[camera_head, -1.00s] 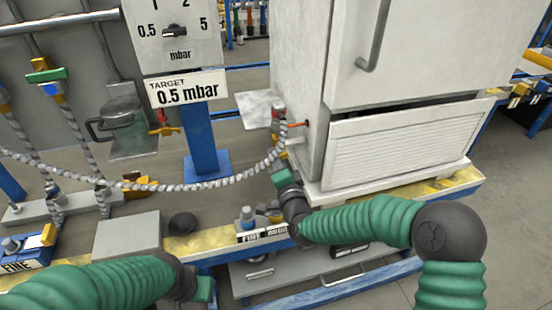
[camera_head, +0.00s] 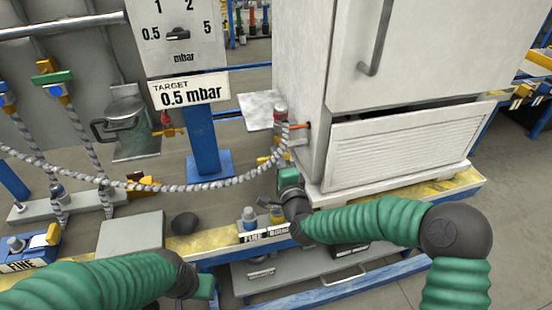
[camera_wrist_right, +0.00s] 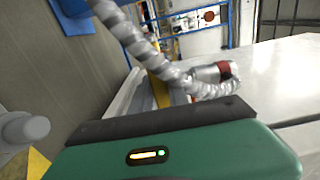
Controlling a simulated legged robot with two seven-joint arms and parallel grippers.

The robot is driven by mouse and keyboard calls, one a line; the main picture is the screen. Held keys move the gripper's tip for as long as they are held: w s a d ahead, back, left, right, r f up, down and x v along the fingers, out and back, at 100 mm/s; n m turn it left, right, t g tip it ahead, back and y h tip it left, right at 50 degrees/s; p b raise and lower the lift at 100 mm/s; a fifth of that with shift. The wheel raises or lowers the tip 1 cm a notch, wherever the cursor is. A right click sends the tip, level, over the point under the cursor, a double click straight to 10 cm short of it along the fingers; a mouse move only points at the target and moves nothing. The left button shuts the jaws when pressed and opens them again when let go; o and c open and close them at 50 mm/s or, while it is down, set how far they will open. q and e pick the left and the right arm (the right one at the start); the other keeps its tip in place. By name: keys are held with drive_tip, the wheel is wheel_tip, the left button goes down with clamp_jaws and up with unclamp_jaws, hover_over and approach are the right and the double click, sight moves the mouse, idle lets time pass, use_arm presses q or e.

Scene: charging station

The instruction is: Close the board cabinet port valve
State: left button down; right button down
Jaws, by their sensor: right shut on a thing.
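The white cabinet (camera_head: 318,70) stands right of centre. A ribbed grey hose (camera_head: 225,186) rises to a port connector (camera_head: 281,112) at its left side, where a small orange piece (camera_head: 299,126) sticks out. My right gripper (camera_head: 287,170) is just below this connector, shut on the port valve, which its green body mostly hides. In the right wrist view the hose end with a red collar (camera_wrist_right: 226,70) and a yellow part (camera_wrist_right: 159,90) show beyond the gripper body; the fingertips are hidden. My left gripper (camera_head: 205,287) is low at the left, its jaws not clear.
A pressure panel (camera_head: 180,35) with a sign "TARGET 0.5 mbar" (camera_head: 190,92) stands on a blue post. A valve labelled "FINE" (camera_head: 248,220) sits beside my right wrist on the yellow-edged bench.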

drive_tip(key=shift+d+f, duration=0.15)
drive_tip(key=shift+f, duration=0.05)
drive_tip(key=c, duration=1.3)
unclamp_jaws()
drive_tip(key=shift+r, duration=0.1)
drive_tip(key=shift+s, duration=0.2)
drive_tip(key=p+v, duration=0.4)
drive_tip(key=v, duration=1.2)
drive_tip(key=shift+s+d, duration=0.1)
drive_tip(key=shift+s, duration=0.1)
